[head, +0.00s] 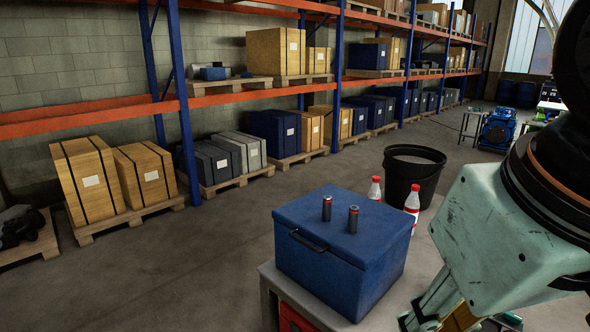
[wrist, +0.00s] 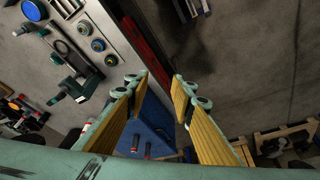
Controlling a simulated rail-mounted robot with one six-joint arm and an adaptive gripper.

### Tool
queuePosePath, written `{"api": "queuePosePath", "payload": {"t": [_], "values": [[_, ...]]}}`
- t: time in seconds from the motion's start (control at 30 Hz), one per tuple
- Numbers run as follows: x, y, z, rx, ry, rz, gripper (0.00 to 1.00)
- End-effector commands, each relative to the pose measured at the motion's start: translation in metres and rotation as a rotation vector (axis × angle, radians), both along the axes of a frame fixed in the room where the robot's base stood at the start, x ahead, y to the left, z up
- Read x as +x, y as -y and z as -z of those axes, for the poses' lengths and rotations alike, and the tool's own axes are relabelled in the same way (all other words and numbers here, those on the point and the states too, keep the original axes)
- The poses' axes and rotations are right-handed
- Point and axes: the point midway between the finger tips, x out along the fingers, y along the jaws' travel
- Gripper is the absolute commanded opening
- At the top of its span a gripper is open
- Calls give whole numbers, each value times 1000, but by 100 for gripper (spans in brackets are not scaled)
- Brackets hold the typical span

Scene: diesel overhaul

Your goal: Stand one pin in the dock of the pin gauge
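Behind the blue box are a black bucket (head: 415,172) and two red-capped bottles (head: 412,203).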

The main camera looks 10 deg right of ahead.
Motion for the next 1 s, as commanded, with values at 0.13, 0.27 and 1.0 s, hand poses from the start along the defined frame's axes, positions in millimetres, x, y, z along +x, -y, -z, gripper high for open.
{"api": "queuePosePath", "payload": {"t": [0.13,0.27,1.0], "values": [[0,0,0,0,0,0,23],[0,0,0,0,0,0,23],[53,0,-35,-21,-36,-62,28]]}}
